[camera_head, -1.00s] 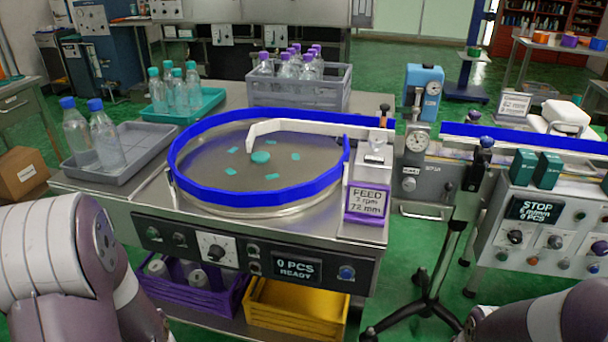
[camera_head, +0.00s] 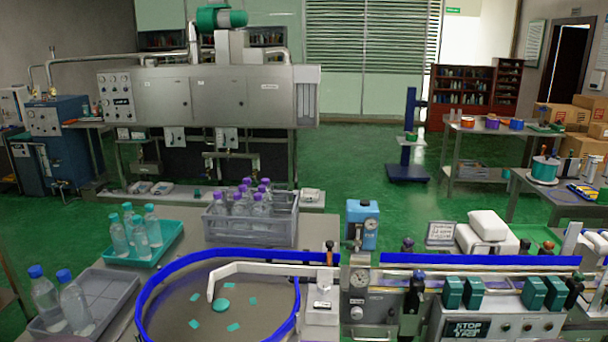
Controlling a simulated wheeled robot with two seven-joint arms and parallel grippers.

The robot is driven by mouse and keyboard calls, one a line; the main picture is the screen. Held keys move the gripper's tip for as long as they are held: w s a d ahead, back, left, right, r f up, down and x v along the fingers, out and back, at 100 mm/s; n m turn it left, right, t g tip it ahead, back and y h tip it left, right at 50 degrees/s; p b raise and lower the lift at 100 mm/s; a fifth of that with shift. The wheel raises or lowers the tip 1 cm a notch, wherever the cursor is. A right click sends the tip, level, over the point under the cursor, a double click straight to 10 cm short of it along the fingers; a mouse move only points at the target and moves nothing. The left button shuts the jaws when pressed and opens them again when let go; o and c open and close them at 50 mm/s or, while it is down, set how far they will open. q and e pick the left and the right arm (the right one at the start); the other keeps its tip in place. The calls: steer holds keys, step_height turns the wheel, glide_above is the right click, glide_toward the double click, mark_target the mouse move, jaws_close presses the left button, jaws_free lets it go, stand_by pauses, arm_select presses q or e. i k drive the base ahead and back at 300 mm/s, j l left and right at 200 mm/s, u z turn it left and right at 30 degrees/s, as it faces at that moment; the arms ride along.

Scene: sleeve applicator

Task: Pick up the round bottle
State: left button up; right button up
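Three groups of clear bottles stand around the blue-rimmed turntable (camera_head: 255,305). Blue-capped bottles (camera_head: 77,305) stand in a grey tray (camera_head: 112,292) at the lower left. Teal-capped bottles (camera_head: 138,232) stand in a teal tray (camera_head: 168,241) behind it. Purple-capped bottles (camera_head: 240,210) stand in a grey crate (camera_head: 262,232) at the back. At this size I cannot tell for sure which of them is the round bottle. Neither of my grippers is in view.
The turntable holds a few flat teal pieces and a white guide arm (camera_head: 265,268). A blue-topped gauge unit (camera_head: 362,225) and a conveyor with a blue rail (camera_head: 480,261) stand to its right. Open green floor (camera_head: 350,165) lies behind the table.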

mark_target(44, 294)
steer(key=u, duration=0.8)
